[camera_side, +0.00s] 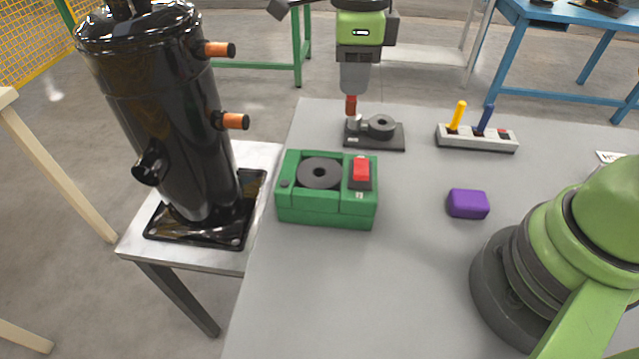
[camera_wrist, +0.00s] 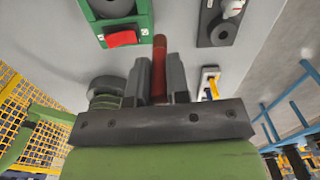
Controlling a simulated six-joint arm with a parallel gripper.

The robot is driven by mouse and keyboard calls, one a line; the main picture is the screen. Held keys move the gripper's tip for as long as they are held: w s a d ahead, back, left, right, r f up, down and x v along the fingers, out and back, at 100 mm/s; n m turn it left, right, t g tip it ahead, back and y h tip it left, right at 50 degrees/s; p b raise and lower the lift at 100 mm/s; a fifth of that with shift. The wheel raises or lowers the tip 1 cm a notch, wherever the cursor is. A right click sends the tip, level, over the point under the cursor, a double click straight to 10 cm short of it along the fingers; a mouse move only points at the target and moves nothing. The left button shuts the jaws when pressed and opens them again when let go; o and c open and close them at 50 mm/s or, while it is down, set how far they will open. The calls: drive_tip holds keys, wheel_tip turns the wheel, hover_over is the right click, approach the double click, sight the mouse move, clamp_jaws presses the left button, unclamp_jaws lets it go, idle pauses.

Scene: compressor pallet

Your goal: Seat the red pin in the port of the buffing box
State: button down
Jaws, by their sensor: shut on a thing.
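My gripper (camera_side: 352,92) is shut on the red pin (camera_side: 351,105), which points down. In the wrist view the pin (camera_wrist: 159,62) stands out between the two grey fingers (camera_wrist: 160,85). The green box (camera_side: 325,217), which I take for the buffing box, has a dark disc and a red switch (camera_side: 361,170) on top. It also shows at the top of the wrist view (camera_wrist: 143,12). In the side view, the pin's lower end appears just above a small grey fitting on a dark plate (camera_side: 390,141); I cannot tell whether they touch. I cannot make out the port clearly.
A pale rack (camera_side: 477,140) holds a yellow pin (camera_side: 458,114) and a blue pin (camera_side: 486,118). A purple block (camera_side: 467,204) lies on the grey table (camera_side: 420,270). A tall black compressor (camera_side: 160,120) stands at the left. The table's front middle is clear.

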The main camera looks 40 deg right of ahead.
drive_tip(key=s+a+n, duration=0.2)
drive_tip(key=a, duration=0.5)
drive_tip(key=shift+a+f, duration=0.15)
drive_tip(key=shift+f, duration=2.2)
drive_tip(key=shift+a+f, duration=0.1)
drive_tip(key=shift+f, duration=2.25)
drive_tip(key=shift+f, duration=0.1)
drive_tip(key=c, duration=1.1)
unclamp_jaws()
wheel_tip(320, 180, up, 12)
drive_tip(key=shift+r, duration=0.25)
